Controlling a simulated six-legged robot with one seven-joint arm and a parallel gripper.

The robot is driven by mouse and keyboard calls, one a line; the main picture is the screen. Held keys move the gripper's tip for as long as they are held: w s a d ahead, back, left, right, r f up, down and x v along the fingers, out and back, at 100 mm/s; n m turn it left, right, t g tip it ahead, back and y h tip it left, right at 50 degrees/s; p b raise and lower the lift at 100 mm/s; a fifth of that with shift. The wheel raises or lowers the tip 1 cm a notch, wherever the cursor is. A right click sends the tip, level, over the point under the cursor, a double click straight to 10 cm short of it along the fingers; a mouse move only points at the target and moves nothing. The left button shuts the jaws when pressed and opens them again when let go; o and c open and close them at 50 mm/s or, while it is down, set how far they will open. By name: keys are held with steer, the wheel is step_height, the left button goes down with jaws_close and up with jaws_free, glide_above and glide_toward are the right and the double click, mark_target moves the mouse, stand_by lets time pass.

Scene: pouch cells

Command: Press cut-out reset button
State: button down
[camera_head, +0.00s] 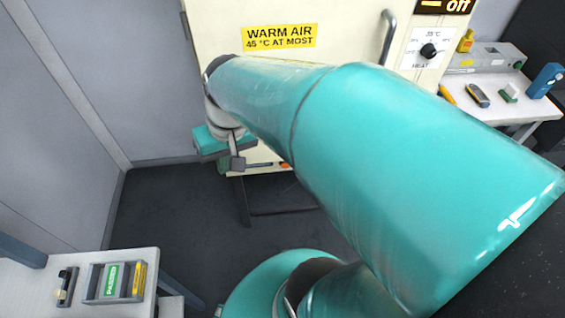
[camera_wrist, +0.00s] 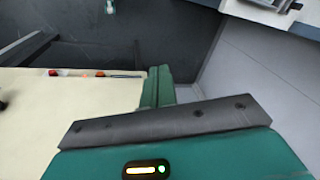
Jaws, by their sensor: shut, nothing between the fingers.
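A row of small coloured buttons or lamps sits low on the cream warm-air cabinet (camera_head: 345,30). An orange spot (camera_head: 284,165) also shows in the head view. I cannot read which is the reset button. My gripper (camera_wrist: 158,72) is shut and empty, beside the panel's end and apart from the red button. In the head view, my arm hides much of the cabinet front.
The cabinet has a handle (camera_head: 388,36) and a heat knob (camera_head: 428,50). A white table (camera_head: 515,108) with small tools stands right. Another white bench (camera_head: 40,296) with a grey tray (camera_head: 96,284) is at lower left. Dark floor (camera_head: 160,205) between them is clear.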

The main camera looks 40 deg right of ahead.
mark_target(285, 164)
steer(key=w+d+f+m+t+y, duration=0.1)
steer(key=w+d+f+m+y, duration=0.2)
steer(key=f, duration=0.4)
steer(key=d+f+m+y, duration=0.3)
steer(key=d+f+y, duration=0.2)
steer(key=f, duration=0.2)
steer(key=w+d+f+m+t+y, duration=0.1)
steer(key=w+d+f+m+y, duration=0.2)
steer(key=f, duration=0.4)
steer(key=s+d+f+m+t+h, duration=0.2)
steer(key=d+f+m+t+h, duration=0.2)
steer(key=f+m+t, duration=0.4)
steer(key=s+d+f+m+t+h, duration=0.2)
steer(key=d+f+m+t+h, duration=0.3)
steer(key=d+f+m+t, duration=0.2)
step_height(285, 164, down, 5)
steer(key=m+t, duration=0.2)
steer(key=shift+s+m, duration=0.25)
steer(key=shift+m, duration=0.05)
steer(key=shift+r, duration=0.1)
steer(key=w+d, duration=0.5)
steer(key=w, duration=0.2)
steer(key=shift+w, duration=0.15)
steer(key=shift+w+d, duration=0.2)
steer(key=shift+w, duration=0.1)
